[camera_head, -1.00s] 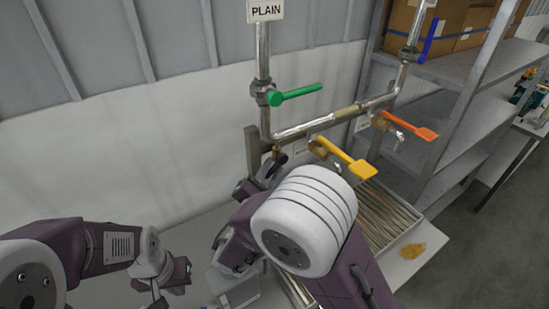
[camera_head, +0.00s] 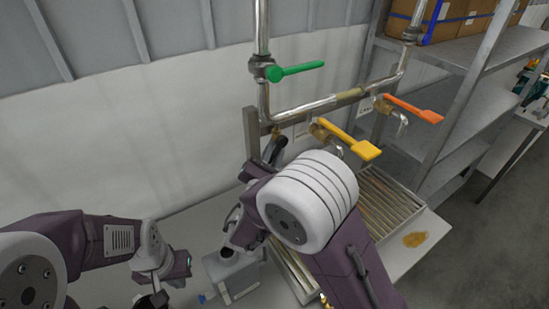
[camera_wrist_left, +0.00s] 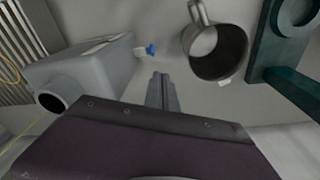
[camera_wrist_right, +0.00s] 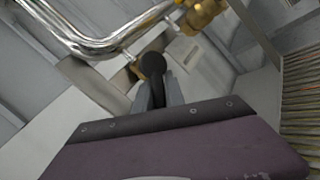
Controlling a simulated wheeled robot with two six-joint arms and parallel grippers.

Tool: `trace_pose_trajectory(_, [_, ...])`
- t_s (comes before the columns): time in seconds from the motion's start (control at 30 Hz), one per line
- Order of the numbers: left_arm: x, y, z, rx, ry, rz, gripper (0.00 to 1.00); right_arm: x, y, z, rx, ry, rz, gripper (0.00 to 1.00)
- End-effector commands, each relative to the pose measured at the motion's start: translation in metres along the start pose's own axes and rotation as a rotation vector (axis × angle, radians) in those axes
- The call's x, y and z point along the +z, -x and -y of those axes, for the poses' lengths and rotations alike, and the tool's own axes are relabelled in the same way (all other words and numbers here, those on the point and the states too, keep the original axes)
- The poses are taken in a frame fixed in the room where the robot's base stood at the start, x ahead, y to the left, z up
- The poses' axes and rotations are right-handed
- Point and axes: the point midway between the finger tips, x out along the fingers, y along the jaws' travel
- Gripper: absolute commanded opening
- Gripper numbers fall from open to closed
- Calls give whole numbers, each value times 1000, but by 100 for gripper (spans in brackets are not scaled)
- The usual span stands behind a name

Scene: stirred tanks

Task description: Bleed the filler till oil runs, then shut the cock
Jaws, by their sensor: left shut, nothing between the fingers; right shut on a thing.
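A metal pipe run carries a green lever (camera_head: 297,70), a yellow lever (camera_head: 350,142) and an orange lever (camera_head: 415,108). Hooked spouts hang beside the yellow and orange levers. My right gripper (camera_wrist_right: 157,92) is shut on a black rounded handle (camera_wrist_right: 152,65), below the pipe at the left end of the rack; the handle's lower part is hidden. My left gripper (camera_wrist_left: 162,90) is shut and empty, between a grey jug (camera_wrist_left: 90,68) with a blue-ended stub and a metal mug (camera_wrist_left: 217,50). I see no oil running from a spout.
A slatted metal tray (camera_head: 392,205) lies below the levers, with an amber puddle (camera_head: 415,240) beside it. A teal object (camera_wrist_left: 290,60) stands beside the mug. Metal shelving (camera_head: 485,100) with cardboard boxes is at right.

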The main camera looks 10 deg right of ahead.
Motion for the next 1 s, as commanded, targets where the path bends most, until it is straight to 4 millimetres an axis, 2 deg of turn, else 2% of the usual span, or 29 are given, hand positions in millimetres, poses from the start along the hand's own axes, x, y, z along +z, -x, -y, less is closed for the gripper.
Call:
trace_pose_trajectory(0.03, [2,-21,0,0,0,0,0,-9,0,8,22,28,28,0])
trace_pose_trajectory(0.2, [4,-35,1,0,0,0,0,-2,-3,6,80,105,93,0])
trace_pose_trajectory(0.53, [3,-33,1,0,0,0,0,1,-4,3,93,120,102,0])
trace_pose_trajectory(0.57, [3,-33,1,0,0,0,0,1,-4,3,92,120,102,17])
trace_pose_trajectory(0.6, [3,-33,1,0,0,0,0,1,-4,3,92,119,102,23])
trace_pose_trajectory(0.87, [3,-33,1,0,0,0,0,1,-3,3,92,119,102,23])
trace_pose_trajectory(1.0, [4,-40,1,0,0,0,0,-3,10,5,95,118,99,23])
